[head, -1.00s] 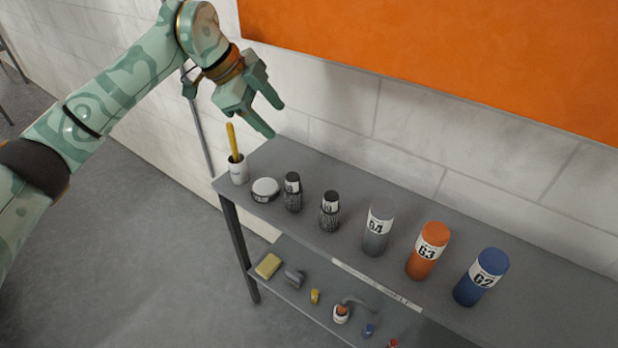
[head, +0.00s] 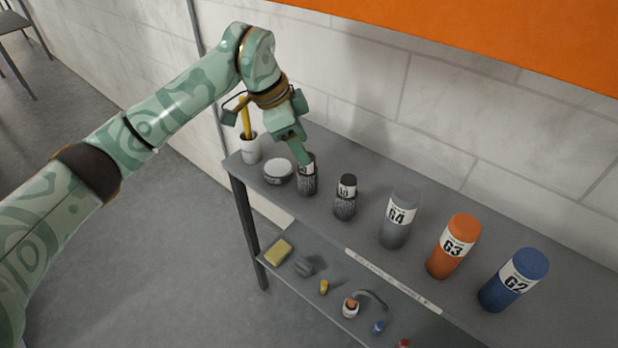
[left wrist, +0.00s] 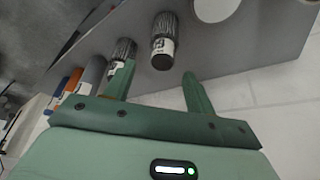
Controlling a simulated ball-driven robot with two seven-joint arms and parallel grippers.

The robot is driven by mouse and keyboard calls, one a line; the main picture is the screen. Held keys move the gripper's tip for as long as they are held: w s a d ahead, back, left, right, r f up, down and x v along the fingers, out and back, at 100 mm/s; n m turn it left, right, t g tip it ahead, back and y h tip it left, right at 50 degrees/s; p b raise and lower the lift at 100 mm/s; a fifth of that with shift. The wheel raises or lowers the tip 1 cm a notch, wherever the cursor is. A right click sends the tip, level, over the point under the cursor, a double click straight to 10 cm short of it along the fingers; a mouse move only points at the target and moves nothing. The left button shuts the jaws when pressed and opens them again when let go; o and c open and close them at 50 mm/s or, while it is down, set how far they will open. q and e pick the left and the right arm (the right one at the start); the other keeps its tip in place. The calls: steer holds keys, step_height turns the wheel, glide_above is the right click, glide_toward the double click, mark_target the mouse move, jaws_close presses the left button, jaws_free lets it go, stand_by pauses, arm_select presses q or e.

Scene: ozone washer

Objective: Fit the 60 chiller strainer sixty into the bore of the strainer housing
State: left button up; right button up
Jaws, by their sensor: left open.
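Two small dark mesh cylinders with black tops and white labels stand upright on the upper shelf; I cannot read their numbers surely, so I cannot tell which is strainer sixty. The left dark cylinder (head: 307,184) is right below my left gripper (head: 303,152), whose finger hides part of its top. The other dark cylinder (head: 345,205) stands to its right. In the left wrist view, my open left gripper (left wrist: 158,72) has one dark cylinder (left wrist: 163,38) ahead between its fingers, not gripped. The other (left wrist: 123,50) is beyond the left finger. I cannot identify the strainer housing. My right gripper is not in view.
A white cup (head: 250,150) with a yellow handle and a round pale-topped tin (head: 278,171) stand on the left. Grey 64 (head: 398,225), orange 63 (head: 452,252) and blue 62 (head: 512,285) canisters stand on the right. A lower shelf (head: 300,285) holds several small items.

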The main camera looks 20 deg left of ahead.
mark_target(307, 174)
arm_select(q)
steer(key=b+x, duration=0.2)
steer(key=x, duration=0.1)
steer(key=b+x, duration=0.1)
steer(key=shift+w+a+f, duration=0.1)
steer(key=shift+a+f, duration=0.15)
steer(key=shift+f, duration=0.2)
steer(key=shift+w+d+f, duration=0.15)
steer(key=shift+f, duration=0.15)
steer(key=shift+r, duration=0.25)
jaws_close()
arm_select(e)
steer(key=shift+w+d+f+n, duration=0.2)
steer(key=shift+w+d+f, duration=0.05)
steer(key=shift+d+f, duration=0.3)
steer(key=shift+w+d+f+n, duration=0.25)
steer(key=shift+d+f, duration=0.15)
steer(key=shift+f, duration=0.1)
